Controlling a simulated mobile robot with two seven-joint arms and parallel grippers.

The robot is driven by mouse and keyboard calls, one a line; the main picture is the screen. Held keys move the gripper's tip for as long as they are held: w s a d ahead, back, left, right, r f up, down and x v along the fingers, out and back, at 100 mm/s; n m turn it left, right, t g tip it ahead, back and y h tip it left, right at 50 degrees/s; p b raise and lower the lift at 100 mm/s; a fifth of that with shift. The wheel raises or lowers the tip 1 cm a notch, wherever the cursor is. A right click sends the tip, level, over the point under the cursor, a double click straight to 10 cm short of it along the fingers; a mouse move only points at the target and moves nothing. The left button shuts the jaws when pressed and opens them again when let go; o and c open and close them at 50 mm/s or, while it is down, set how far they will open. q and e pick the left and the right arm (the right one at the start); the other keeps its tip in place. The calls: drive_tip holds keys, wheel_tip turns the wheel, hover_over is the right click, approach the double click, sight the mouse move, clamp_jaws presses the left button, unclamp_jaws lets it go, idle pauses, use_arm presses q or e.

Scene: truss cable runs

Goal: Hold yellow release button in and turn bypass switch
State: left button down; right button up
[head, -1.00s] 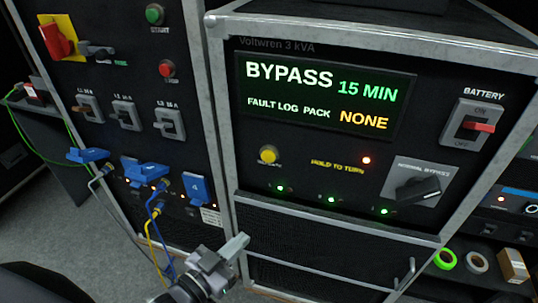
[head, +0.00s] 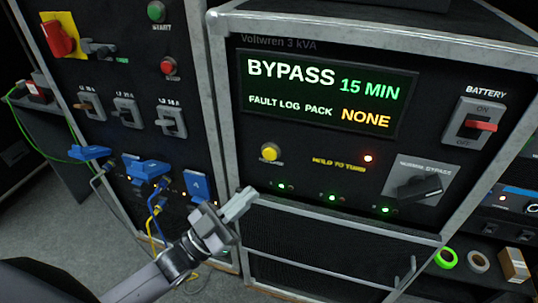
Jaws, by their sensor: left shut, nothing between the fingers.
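The yellow release button (head: 270,152) is on the left of the unit's front panel, below the display. The bypass switch (head: 418,188) is a black knob on a grey plate at the panel's lower right, its pointer towards the right. The display (head: 325,92) reads BYPASS, 15 MIN, FAULT LOG PACK NONE. My left gripper (head: 241,204) is shut and empty, below and left of the yellow button and apart from it in the picture. My right gripper is not in view.
A red battery switch (head: 480,126) is at the panel's upper right. The left rack carries a red rotary switch (head: 60,36), several breakers and blue plugs (head: 150,170) with cables. Tape rolls (head: 446,258) lie on a shelf at the lower right.

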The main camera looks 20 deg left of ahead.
use_arm(q)
approach(270, 154)
drive_tip(key=w+d+r, duration=0.2)
drive_tip(key=d+r, duration=0.1)
drive_tip(key=d, duration=0.1)
drive_tip(key=shift+w+d+r, duration=0.15)
drive_tip(key=shift+w+r, duration=0.1)
drive_tip(key=shift+r, duration=0.05)
idle(1.8)
drive_tip(key=shift+w, duration=0.4)
drive_tip(key=shift+w, duration=0.5)
idle(0.5)
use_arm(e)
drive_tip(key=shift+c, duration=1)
